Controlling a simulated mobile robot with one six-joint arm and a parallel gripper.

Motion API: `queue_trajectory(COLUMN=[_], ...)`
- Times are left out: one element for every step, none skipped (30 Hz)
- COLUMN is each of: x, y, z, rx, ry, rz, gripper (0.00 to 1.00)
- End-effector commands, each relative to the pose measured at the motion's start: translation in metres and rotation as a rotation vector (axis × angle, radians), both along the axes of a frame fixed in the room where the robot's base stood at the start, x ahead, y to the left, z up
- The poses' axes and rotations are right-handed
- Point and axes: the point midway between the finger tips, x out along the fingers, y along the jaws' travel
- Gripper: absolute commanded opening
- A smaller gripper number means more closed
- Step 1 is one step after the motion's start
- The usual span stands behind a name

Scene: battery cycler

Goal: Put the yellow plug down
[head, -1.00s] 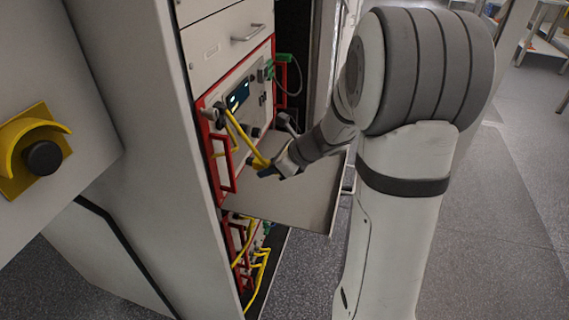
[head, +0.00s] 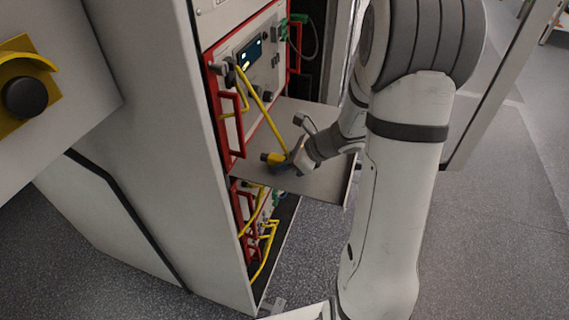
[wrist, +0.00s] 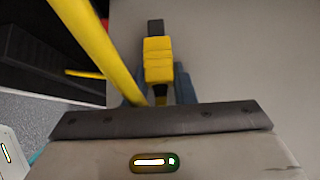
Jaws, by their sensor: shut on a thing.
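The yellow plug (head: 276,158) is in my gripper (head: 284,163), just over the grey pull-out shelf (head: 318,125) near its left front part. It also shows in the wrist view (wrist: 158,62), with a dark tip pointing away from my gripper (wrist: 160,92). The blue-grey fingers stand on both sides of the plug's rear. A yellow cable (head: 262,112) runs from the plug up to the red-framed cycler unit (head: 262,57). I cannot tell whether the plug touches the shelf.
Red handles (head: 231,125) stick out from the unit above the shelf. A lower unit with yellow cables (head: 268,245) lies below it. A green connector (head: 297,19) is at the unit's upper right. The shelf's right part is bare.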

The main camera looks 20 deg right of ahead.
Motion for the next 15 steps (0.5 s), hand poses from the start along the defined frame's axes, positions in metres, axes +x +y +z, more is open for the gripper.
queue_trajectory(x=[0.0, 0.0, 0.0, 0.0, 0.0, 0.0, 0.0, 0.0, 0.0, 0.0, 0.0, 0.0, 0.0, 0.0, 0.0], y=[0.0, 0.0, 0.0, 0.0, 0.0, 0.0, 0.0, 0.0, 0.0, 0.0, 0.0, 0.0, 0.0, 0.0, 0.0], z=[0.001, 0.001, 0.001, 0.001, 0.0, -0.002, -0.003, -0.004, -0.005, -0.006, -0.008, -0.009, -0.01, -0.012, -0.013], rx=[-0.001, -0.001, -0.001, -0.001, -0.001, 0.0, -0.001, -0.001, -0.001, -0.002, -0.002, -0.002, -0.002, -0.002, -0.003], ry=[-0.001, -0.001, -0.001, -0.001, -0.001, -0.001, -0.001, -0.001, -0.001, -0.001, -0.001, 0.001, 0.001, 0.002, 0.003], rz=[0.0, 0.0, 0.0, 0.0, 0.0, 0.001, 0.0, 0.0, 0.0, 0.0, 0.0, -0.001, 0.0, 0.0, -0.001], gripper=[0.08, 0.08, 0.08, 0.08, 0.08, 0.08, 0.08, 0.08, 0.08, 0.08, 0.08, 0.08, 0.08, 0.08, 0.08])
